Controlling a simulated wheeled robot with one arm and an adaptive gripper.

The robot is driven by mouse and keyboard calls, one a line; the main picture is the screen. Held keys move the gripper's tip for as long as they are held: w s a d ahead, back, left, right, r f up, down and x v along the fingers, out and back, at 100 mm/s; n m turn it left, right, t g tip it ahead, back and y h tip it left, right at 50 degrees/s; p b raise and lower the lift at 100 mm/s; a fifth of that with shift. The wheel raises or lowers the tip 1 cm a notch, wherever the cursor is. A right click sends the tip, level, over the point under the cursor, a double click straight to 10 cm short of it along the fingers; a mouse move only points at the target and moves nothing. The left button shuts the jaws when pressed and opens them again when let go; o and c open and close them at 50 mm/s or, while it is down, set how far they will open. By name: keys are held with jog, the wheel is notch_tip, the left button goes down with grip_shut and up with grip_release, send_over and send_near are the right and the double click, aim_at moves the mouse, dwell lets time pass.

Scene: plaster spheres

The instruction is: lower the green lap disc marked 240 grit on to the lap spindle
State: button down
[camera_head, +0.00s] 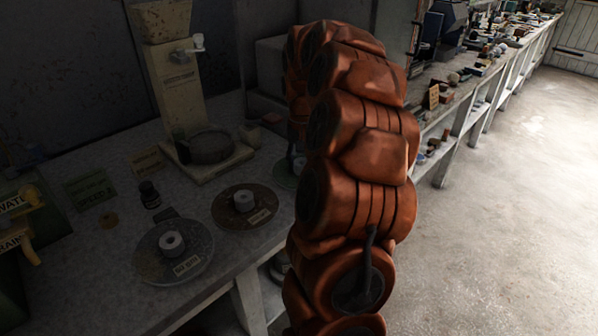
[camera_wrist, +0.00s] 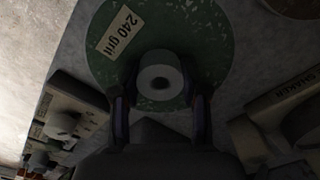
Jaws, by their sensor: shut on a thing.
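The green lap disc (camera_wrist: 205,30) fills the upper middle of the wrist view, with a pale "240 grit" label (camera_wrist: 115,32) and a pale round hub (camera_wrist: 160,77). My gripper (camera_wrist: 160,100) is shut on this hub, one finger on each side. In the head view my orange arm hides the gripper and most of the disc; a greenish edge of the disc (camera_head: 284,176) shows left of the arm. I cannot tell how high the disc is above the bench. I cannot make out the lap spindle in either view.
A grey disc (camera_head: 150,262) and a brown disc (camera_head: 228,218), each with a pale hub, lie on the bench at left. A tall beige machine (camera_head: 178,90) with a dark bowl (camera_head: 209,147) stands behind. A small dark bottle (camera_head: 149,196) stands near sign cards.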

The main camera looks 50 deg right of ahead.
jog(key=shift+r, duration=0.1)
dwell(0.3)
jog(key=shift+r, duration=1.7)
jog(key=s+b, duration=0.2)
jog(key=s, duration=1.6)
jog(key=shift+a, duration=0.15)
